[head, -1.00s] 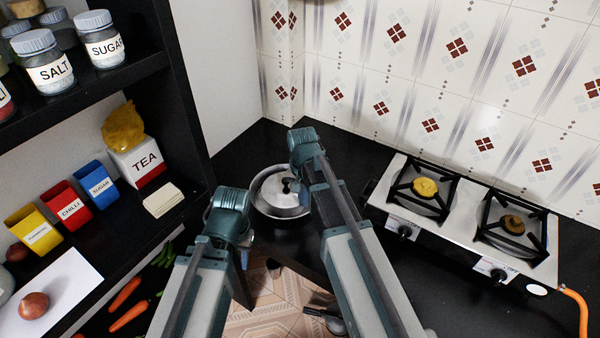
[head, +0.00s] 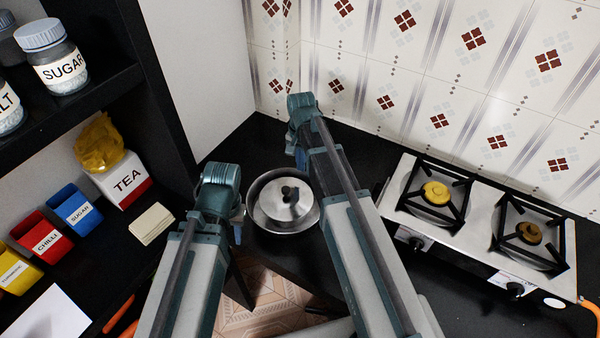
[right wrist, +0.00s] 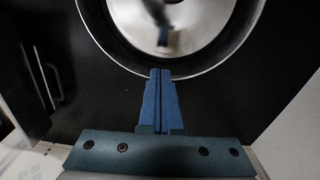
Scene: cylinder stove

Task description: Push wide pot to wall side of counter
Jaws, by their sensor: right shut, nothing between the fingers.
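The wide pot (head: 255,190) is a round metal pot with a lid and dark knob. It stands on the black counter in the corner, left of the stove. In the right wrist view the pot (right wrist: 118,55) fills the top. My right gripper (right wrist: 160,71) is shut and empty, its blue fingertips at the near edge of the pot's rim; I cannot tell whether they touch. In the head view my right gripper (head: 301,160) is on the wall side of the pot, partly hidden by its arm. My left gripper (head: 238,234) is left of the pot, its jaw state unclear.
The two-burner stove (head: 470,215) stands right of my right arm. The tiled wall (head: 400,70) is behind the counter. A shelf with a tea box (head: 125,180), coloured spice boxes and jars is at left. Bare counter (head: 240,145) lies between pot and corner.

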